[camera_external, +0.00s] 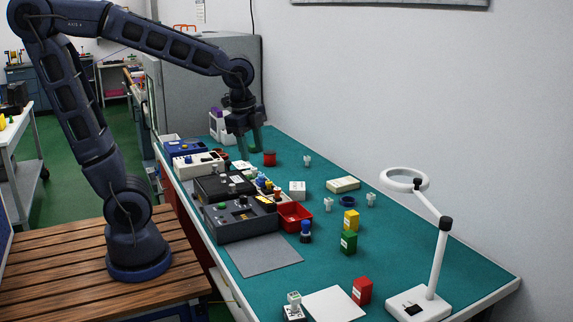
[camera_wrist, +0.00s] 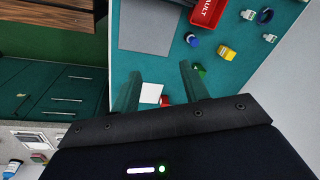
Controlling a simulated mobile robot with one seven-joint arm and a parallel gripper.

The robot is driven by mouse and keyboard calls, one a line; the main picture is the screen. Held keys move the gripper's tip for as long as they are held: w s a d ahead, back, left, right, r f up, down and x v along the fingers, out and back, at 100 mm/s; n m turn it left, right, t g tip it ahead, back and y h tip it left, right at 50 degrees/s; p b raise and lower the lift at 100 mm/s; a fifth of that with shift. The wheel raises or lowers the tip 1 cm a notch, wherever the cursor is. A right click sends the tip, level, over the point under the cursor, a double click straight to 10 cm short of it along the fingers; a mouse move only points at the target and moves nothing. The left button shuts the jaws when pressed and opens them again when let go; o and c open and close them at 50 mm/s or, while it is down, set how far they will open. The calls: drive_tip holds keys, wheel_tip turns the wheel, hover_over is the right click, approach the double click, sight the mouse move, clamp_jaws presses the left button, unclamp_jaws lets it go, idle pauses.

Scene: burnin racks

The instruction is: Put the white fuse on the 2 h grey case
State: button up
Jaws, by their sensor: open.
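My gripper (camera_external: 249,146) is open and empty, its fingers pointing down at the far end of the bench; it also shows in the wrist view (camera_wrist: 160,68). A grey case (camera_external: 240,222) with knobs on top stands near the bench's left edge; any hour marking is too small to read. A darker case (camera_external: 222,187) stands behind it. Small white pieces stand on the mat: one at the back (camera_external: 307,160), one in the middle (camera_external: 328,204) and one at the right (camera_external: 370,200). I cannot tell which is the white fuse.
A red tray (camera_external: 294,216), marked FAULT in the wrist view (camera_wrist: 208,12), sits beside the grey case. Yellow (camera_external: 351,222), green (camera_external: 348,243) and red (camera_external: 362,290) blocks stand along the mat. A white ring lamp (camera_external: 432,270) stands front right. A grey sheet (camera_external: 258,258) lies in front.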

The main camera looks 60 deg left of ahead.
drive_tip(key=s+a+r+n+t, duration=0.2)
drive_tip(key=s+a+n, duration=0.7)
drive_tip(key=a+n, duration=0.3)
drive_tip(key=shift+s+r+n+t, duration=0.2)
drive_tip(key=shift+s+n+t, duration=0.1)
drive_tip(key=shift+t, duration=0.1)
